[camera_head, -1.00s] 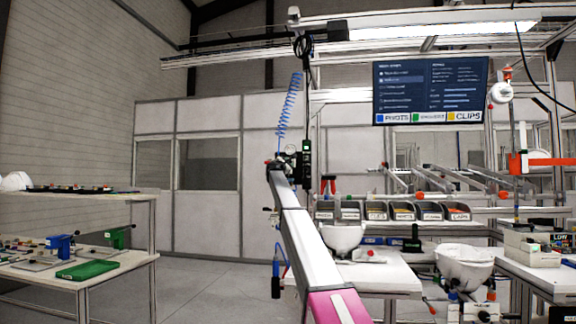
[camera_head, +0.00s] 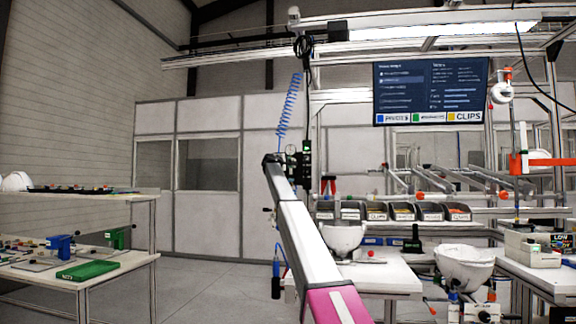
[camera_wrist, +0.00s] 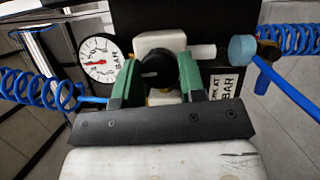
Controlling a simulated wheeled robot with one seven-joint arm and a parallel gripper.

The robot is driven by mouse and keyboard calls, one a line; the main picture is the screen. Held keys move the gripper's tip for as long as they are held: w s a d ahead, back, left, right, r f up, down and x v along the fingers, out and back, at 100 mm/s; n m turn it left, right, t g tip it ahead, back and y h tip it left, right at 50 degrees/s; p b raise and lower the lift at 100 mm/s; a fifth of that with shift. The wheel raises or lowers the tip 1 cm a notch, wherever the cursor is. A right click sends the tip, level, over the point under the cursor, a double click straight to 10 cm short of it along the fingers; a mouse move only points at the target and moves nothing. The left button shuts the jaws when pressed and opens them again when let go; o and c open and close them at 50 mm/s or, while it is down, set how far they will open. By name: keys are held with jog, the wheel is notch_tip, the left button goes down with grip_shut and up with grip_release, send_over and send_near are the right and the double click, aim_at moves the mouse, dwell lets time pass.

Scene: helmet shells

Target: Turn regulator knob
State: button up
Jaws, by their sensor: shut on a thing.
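The black regulator knob (camera_wrist: 157,72) is in the middle of the wrist view, in front of a pale regulator body (camera_wrist: 160,42). My gripper (camera_wrist: 157,78) is shut on the knob, with one green finger on each side of it. A round white gauge (camera_wrist: 100,60) with a red needle sits just left of the gripper. A label (camera_wrist: 222,88) reading partly "BAR" is at the right, partly covered by a finger. In the head view my arm reaches up to the dark regulator panel (camera_head: 307,160), and my arm hides the knob and most of the gripper there.
Blue coiled hose (camera_wrist: 30,90) hangs left of the gripper, with more coil and a blue round fitting (camera_wrist: 242,48) at the right. In the head view, a bench (camera_head: 100,262) is at left and a white bowl-shaped shell (camera_head: 343,238) stands right of my arm.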

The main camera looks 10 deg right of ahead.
jog(key=m+y, duration=0.1)
jog(key=m, duration=0.2)
jog(key=m+g+y, duration=0.1)
jog(key=m, duration=0.1)
jog(key=shift+m+g, duration=0.3)
jog(key=shift+m, duration=0.1)
dwell(0.5)
jog(key=o, duration=0.9)
jog(key=shift+r, duration=0.1)
jog(key=shift+s, duration=0.1)
jog(key=v, duration=1)
jog(key=shift+s+a, duration=0.1)
jog(key=shift+s, duration=0.2)
